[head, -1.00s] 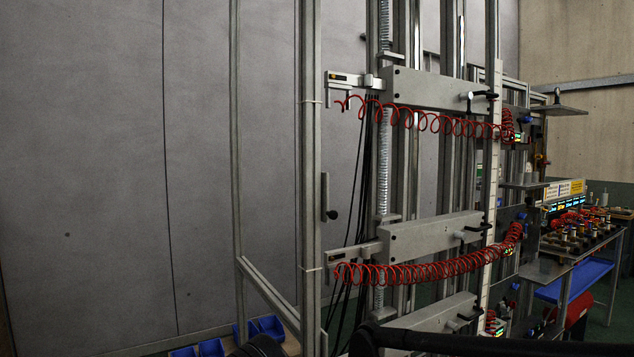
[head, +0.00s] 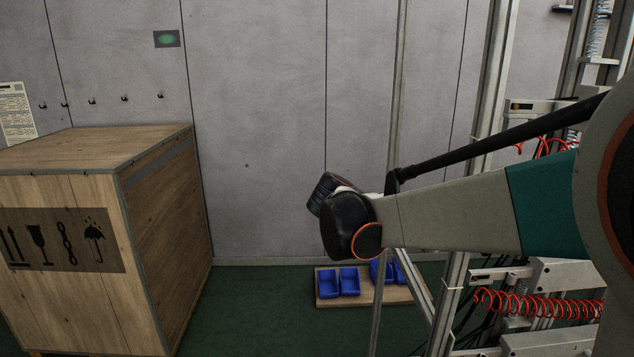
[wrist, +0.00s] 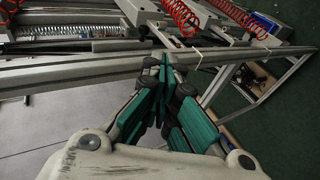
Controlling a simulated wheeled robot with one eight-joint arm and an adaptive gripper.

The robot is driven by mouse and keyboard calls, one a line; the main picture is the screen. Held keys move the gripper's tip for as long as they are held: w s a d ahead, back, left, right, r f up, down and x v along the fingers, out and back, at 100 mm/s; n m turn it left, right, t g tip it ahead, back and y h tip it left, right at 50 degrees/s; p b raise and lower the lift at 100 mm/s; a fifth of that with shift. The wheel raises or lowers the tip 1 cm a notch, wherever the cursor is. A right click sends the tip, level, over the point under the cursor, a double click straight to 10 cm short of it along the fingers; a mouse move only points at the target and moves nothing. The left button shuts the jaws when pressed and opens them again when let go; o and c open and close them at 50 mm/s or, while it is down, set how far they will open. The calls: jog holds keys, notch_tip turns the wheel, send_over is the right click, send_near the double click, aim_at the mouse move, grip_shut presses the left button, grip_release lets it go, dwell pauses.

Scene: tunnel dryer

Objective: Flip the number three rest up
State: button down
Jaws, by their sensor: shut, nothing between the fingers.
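My gripper (wrist: 163,75) shows in the wrist view, its teal fingers closed together with nothing held between them. A long grey metal rail (wrist: 85,63) of the frame passes across the picture just beyond the fingertips; I cannot tell whether they touch it. In the head view the grey metal frame (head: 492,90) stands at the right, with a grey horizontal block (head: 570,275) and a red coiled hose (head: 540,305), partly behind my arm. I cannot make out the number three rest in either current view, and no number is readable.
A large wooden crate (head: 70,290) stands at the left. Several blue bins (head: 349,281) sit on a low wooden board (head: 328,292) by the grey wall. Green floor is free between crate and bins. Red hoses (wrist: 190,20) lie beyond the rail in the wrist view.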

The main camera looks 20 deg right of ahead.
jog(key=r, duration=0.1)
jog(key=r+p, duration=0.1)
jog(key=shift+w+d+r+g+h, duration=0.25)
jog(key=shift+w+r+g+h, duration=0.05)
jog(key=shift+w, duration=0.1)
jog(key=p+x, duration=0.2)
jog(key=x, duration=1.2)
